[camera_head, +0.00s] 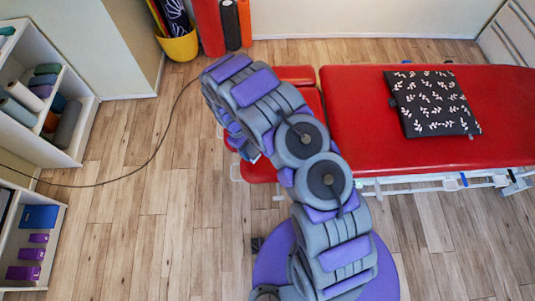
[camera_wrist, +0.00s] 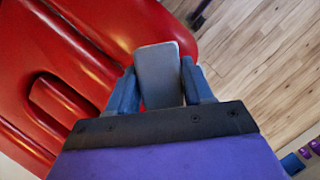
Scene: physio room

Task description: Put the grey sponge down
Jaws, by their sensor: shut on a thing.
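The grey sponge (camera_wrist: 158,76) shows in the wrist view as a flat grey block. My gripper (camera_wrist: 160,84) is shut on it, with a blue finger on each side. In the wrist view the red treatment table (camera_wrist: 85,50) lies behind and to the left of the sponge; I cannot tell whether the sponge touches it. In the head view my arm reaches over the left end of the red table (camera_head: 350,115). There the arm hides the sponge, and the gripper is mostly hidden too.
A black cushion with white leaf patterns (camera_head: 432,103) lies on the table's right part. The red surface left of the cushion is bare. White shelves (camera_head: 75,150) with rolled items stand at left. A yellow bucket (camera_head: 179,46) stands at the back. A thin cable (camera_head: 150,160) crosses the wooden floor.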

